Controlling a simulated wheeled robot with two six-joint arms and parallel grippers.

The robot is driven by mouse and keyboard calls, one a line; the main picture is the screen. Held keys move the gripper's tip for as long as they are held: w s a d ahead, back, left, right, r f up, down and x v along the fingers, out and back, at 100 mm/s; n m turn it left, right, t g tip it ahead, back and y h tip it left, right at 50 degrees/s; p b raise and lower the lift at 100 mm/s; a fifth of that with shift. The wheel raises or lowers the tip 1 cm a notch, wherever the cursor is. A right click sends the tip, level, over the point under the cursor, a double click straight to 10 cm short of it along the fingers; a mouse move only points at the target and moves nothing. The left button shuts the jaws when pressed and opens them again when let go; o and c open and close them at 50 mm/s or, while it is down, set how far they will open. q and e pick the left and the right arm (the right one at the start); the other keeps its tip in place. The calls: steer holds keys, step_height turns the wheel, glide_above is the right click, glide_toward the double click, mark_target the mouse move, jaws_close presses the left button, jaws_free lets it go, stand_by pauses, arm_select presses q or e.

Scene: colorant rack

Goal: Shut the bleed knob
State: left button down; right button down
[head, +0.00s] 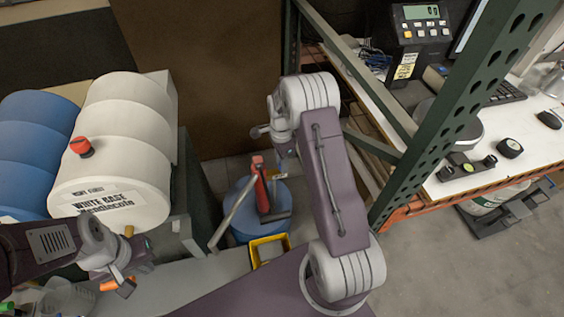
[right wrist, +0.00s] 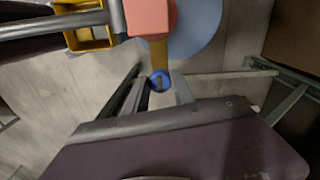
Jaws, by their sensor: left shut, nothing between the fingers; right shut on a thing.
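A small round blue knob, which I take to be the bleed knob (right wrist: 160,81), shows in the right wrist view beside a brownish-orange stem under a red block. My right gripper (right wrist: 159,86) is shut on it, one finger on each side. Its turn position cannot be told. In the head view my right gripper (head: 279,172) reaches down beside the red pump (head: 261,186) with its long grey handle, and hides most of the knob. My left gripper (head: 122,284) is at the lower left, shut and empty, well away from the pump.
The pump stands over a blue drum (head: 240,208). A yellow bin (head: 256,251) is in front of it. A white drum (head: 120,120) with a red cap (head: 81,146) lies to the left. A green rack post (head: 440,125) rises close to the right of my right arm.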

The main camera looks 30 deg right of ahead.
steer(key=c, duration=1.1)
jaws_free()
steer(key=shift+d, duration=0.1)
steer(key=shift+o, duration=0.2)
step_height(320, 180, up, 9)
steer(key=shift+w, duration=0.2)
